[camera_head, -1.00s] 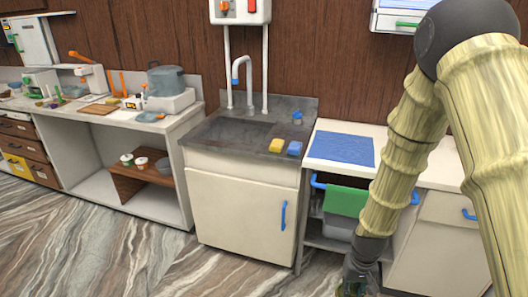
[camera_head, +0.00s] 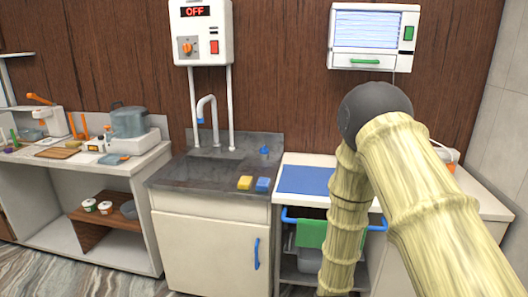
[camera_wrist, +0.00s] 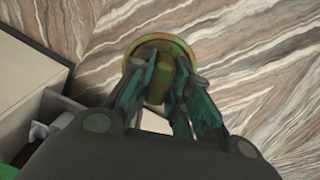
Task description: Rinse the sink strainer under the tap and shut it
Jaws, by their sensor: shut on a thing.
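In the wrist view my gripper (camera_wrist: 162,75) is shut on a round, brownish-green piece with an orange-tinged rim, which I take to be the sink strainer (camera_wrist: 190,58). The fingers hide part of it, and it is above the floor. My gripper is below the edge of the head view. The tap (camera_head: 207,106) is a white curved spout with a blue tip, over the grey sink (camera_head: 165,179). No water shows from it. A small blue knob-like piece (camera_head: 264,151) stands at the sink's back right.
A yellow sponge (camera_head: 244,182) and a blue sponge (camera_head: 263,184) lie on the sink's front right. A blue mat (camera_head: 304,179) lies on the counter to the right. A green towel (camera_head: 311,233) hangs on a blue rail below. A heater (camera_head: 201,30) reading OFF hangs above.

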